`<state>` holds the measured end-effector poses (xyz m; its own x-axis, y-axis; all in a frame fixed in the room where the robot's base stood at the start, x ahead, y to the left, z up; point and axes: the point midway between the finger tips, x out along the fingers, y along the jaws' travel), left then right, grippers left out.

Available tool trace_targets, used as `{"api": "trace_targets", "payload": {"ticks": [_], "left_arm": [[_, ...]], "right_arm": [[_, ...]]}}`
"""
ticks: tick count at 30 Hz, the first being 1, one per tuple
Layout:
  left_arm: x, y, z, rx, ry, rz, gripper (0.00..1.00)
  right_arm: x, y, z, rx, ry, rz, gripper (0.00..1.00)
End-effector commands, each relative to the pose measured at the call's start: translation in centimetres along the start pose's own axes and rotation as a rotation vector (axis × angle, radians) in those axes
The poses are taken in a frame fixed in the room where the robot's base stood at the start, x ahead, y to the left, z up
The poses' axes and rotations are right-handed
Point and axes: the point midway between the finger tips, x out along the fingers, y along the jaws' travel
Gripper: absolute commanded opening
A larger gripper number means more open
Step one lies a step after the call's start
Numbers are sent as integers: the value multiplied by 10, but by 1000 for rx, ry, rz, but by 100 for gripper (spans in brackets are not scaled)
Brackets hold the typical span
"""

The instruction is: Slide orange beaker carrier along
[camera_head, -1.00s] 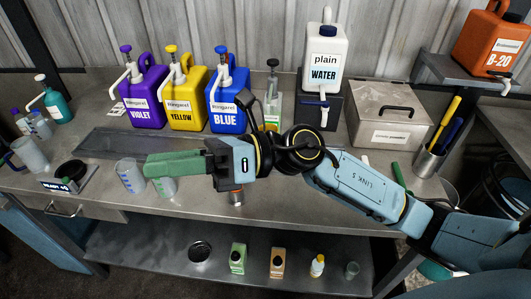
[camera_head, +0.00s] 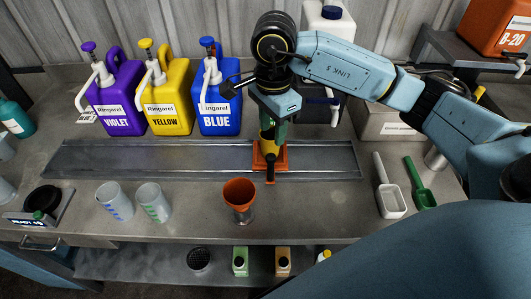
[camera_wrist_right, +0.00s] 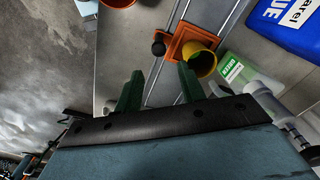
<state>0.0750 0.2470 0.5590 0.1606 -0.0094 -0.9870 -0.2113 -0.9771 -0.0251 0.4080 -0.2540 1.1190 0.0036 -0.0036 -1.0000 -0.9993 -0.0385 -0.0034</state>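The orange beaker carrier (camera_head: 258,162) sits on the metal rail, right of the rail's middle. A short handle with a dark knob (camera_wrist_right: 158,48) sticks out from its front side. A yellow beaker (camera_wrist_right: 204,64) stands in the carrier, partly hidden by a finger in the right wrist view. My right gripper (camera_head: 270,132) points down over the carrier and hides part of it in the head view. In the wrist view its green fingers (camera_wrist_right: 157,80) are apart, with nothing between them; the knob lies just beyond the tips. My left gripper is not in view.
The rail (camera_head: 150,158) is clear to the left, below the violet (camera_head: 115,100), yellow (camera_head: 167,103) and blue (camera_head: 219,103) jugs. A green-labelled bottle (camera_wrist_right: 240,75) stands close behind the carrier. An orange funnel (camera_head: 239,195), two beakers (camera_head: 153,203) and scoops (camera_head: 390,203) stand in front.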

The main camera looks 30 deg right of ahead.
Motion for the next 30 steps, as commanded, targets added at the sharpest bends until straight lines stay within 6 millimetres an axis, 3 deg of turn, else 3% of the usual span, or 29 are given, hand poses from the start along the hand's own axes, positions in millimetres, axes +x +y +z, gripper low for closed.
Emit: {"api": "trace_targets", "payload": {"ticks": [1, 3, 7, 12, 18, 30], "left_arm": [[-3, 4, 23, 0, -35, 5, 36], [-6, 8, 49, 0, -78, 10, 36], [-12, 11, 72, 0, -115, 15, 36], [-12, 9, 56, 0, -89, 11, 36], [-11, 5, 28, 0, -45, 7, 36], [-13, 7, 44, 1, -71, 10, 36]], "right_arm": [[10, 1, 0, 0, -1, 6, 40], [24, 2, 0, 1, -1, 8, 40], [53, 2, 1, 1, -2, 8, 40], [86, 2, 1, 1, -4, 6, 40], [111, 1, 1, 0, -3, 4, 40], [118, 1, 1, 0, -4, 1, 40]]}}
